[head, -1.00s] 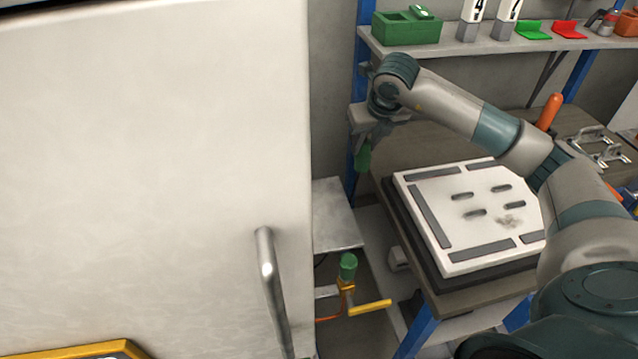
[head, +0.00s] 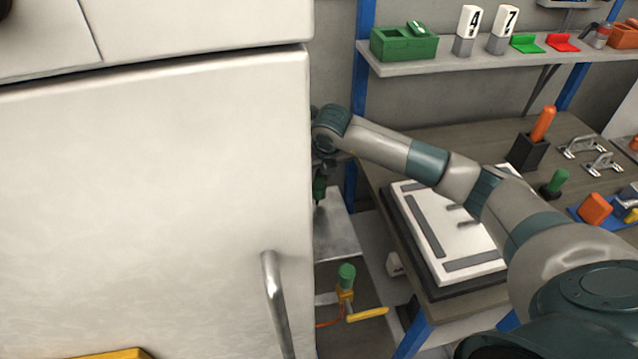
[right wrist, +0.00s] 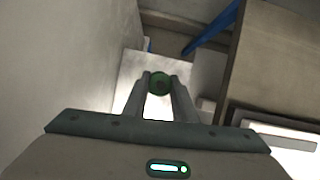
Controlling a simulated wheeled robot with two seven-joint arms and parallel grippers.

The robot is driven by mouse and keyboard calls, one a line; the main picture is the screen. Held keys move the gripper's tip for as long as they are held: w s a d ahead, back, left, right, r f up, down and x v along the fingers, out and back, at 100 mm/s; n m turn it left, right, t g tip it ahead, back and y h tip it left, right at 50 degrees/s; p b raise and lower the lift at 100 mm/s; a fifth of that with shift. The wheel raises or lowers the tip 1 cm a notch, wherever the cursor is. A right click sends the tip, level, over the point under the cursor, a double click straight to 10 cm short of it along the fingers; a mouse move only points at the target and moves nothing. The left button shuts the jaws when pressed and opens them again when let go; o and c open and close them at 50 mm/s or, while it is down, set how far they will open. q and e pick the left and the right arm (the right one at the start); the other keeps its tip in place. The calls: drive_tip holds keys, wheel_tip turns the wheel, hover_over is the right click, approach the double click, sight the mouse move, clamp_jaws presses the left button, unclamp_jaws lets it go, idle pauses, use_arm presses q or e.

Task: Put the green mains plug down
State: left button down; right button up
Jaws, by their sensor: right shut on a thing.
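The green mains plug (right wrist: 159,83) is between the two fingertips of my right gripper (right wrist: 159,90) in the right wrist view. The gripper is shut on it. In the head view the right gripper (head: 319,178) is beside the right edge of the white cabinet, partly hidden by it. The dark green plug (head: 319,190) hangs below the gripper there, above a grey metal shelf (head: 338,240). The shelf also shows below the plug in the right wrist view (right wrist: 130,70). I cannot tell the exact height of the plug over the shelf. My left gripper is not in view.
The white cabinet (head: 150,200) with a metal handle (head: 272,300) fills the left. Below the shelf stands a green-topped knob with a yellow lever (head: 347,290). The workbench (head: 400,165) with a white slotted plate (head: 450,235) is to the right. A wall shelf (head: 480,58) holds several items.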

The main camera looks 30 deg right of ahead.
sight(319, 185)
drive_tip(key=shift+f, duration=0.1)
wheel_tip(319, 185, down, 3)
drive_tip(key=shift+r+p, duration=0.2)
drive_tip(key=shift+p, duration=0.65)
drive_tip(key=shift+f, duration=0.6)
drive_tip(key=shift+f, duration=0.15)
drive_tip(key=o, duration=1.1)
